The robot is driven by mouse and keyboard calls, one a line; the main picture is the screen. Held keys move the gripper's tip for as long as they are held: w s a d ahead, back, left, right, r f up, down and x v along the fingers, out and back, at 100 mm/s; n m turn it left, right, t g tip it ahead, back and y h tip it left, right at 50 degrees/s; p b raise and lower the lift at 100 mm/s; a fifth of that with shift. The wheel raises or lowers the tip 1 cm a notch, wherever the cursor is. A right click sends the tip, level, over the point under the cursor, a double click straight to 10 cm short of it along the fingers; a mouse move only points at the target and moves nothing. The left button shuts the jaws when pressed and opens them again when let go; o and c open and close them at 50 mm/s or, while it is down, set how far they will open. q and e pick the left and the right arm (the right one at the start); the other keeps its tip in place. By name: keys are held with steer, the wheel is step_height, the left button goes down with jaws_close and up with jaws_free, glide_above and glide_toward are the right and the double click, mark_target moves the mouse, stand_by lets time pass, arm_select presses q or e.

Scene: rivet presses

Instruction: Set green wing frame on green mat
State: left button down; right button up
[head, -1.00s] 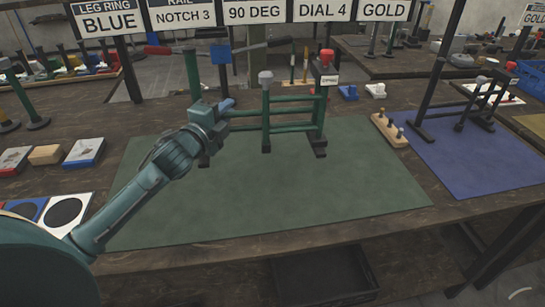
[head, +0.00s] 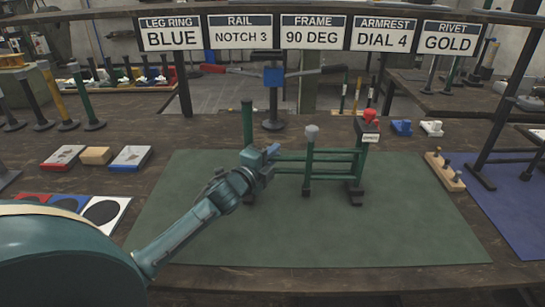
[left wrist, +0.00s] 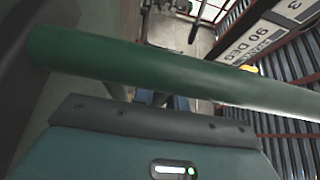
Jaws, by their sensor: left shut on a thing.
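The green wing frame (head: 309,160) shows in the head view as dark green posts with dark feet, joined by rails. One post has a grey cap and another a red knob. Its feet appear over the middle-back of the green mat (head: 250,235); I cannot tell for sure if they all touch it. My left gripper (head: 266,158) is at the left end of the rails, shut on the frame. In the left wrist view a green tube of the frame (left wrist: 170,75) runs across in front of the gripper body; the fingertips are hidden. My right gripper is not in view.
A wooden peg block (head: 444,171) stands by the mat's right edge, before a blue mat (head: 520,205) with a dark frame. Small blocks (head: 95,156) lie left. The mat's front is clear.

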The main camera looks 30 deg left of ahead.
arm_select(q)
steer(key=shift+r, duration=0.1)
steer(key=c, duration=1.9)
jaws_free()
steer(key=shift+f, duration=0.25)
steer(key=o, duration=0.5)
steer(key=shift+s+r, duration=0.1)
steer(key=s, duration=1.1)
steer(key=shift+s, duration=0.4)
